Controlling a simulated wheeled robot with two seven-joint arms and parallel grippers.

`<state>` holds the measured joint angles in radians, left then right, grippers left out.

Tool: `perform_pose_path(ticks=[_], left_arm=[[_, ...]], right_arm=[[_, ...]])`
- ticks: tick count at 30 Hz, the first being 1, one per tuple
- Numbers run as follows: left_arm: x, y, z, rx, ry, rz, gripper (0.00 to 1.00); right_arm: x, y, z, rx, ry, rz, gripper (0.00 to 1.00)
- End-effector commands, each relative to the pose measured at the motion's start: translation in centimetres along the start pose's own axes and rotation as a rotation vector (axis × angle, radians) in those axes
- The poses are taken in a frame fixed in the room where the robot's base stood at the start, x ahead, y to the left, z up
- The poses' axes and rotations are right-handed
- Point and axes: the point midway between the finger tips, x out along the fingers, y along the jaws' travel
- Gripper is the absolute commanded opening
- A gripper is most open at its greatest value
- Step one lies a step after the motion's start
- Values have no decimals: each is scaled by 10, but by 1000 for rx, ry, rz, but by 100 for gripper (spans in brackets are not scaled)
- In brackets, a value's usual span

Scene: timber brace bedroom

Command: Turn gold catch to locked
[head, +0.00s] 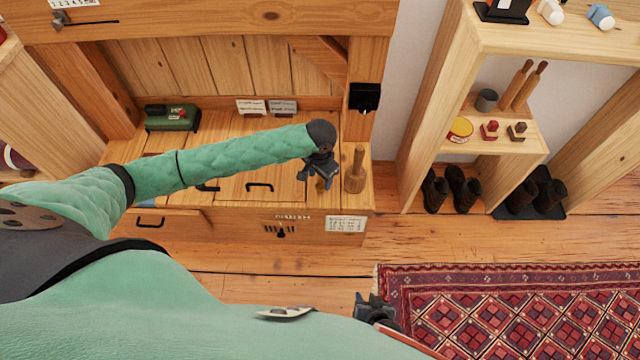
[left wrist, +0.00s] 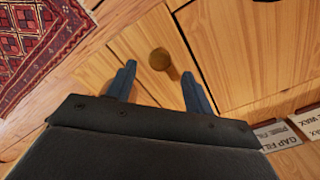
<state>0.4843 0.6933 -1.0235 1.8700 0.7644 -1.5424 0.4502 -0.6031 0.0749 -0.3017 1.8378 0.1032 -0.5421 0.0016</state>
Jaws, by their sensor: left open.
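The gold catch shows in the left wrist view as a round golden-brown knob (left wrist: 160,59) on the wooden bench top. It lies between and slightly beyond my left gripper's fingertips (left wrist: 157,76), which stand apart with nothing held. In the head view my left gripper (head: 318,172) is over the bench's right end, and a small gold bit of the catch (head: 320,185) shows below it. Most of the catch is hidden there, so its turn position cannot be told. My right gripper (head: 372,308) is low near the rug, its jaws unclear.
A wooden mallet (head: 355,170) stands upright just right of my left gripper. The bench (head: 225,225) has dark handles, a green box (head: 172,118) and small cards (head: 266,106) at its back. A black box (head: 364,96) sits on the post. Shelves stand right; a red rug (head: 520,310) lies in front.

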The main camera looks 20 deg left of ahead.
Motion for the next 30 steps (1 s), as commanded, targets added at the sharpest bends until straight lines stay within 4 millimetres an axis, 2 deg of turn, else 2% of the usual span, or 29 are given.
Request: perform_pose_path(ticks=[3,9,20,24,27,30], left_arm=[[18,0,0,0,0,0,52],[36,0,0,1,1,1,52],[40,0,0,1,1,0,52],[40,0,0,1,1,0,25],[40,0,0,1,1,0,8],[40,0,0,0,1,0,8]], right_arm=[[2,1,2,0,0,0,32],[4,1,4,0,0,0,32],[4,0,4,1,0,-1,32],[4,0,4,1,-1,-1,32],[4,0,4,1,0,-1,32],[4,0,4,1,0,0,32]])
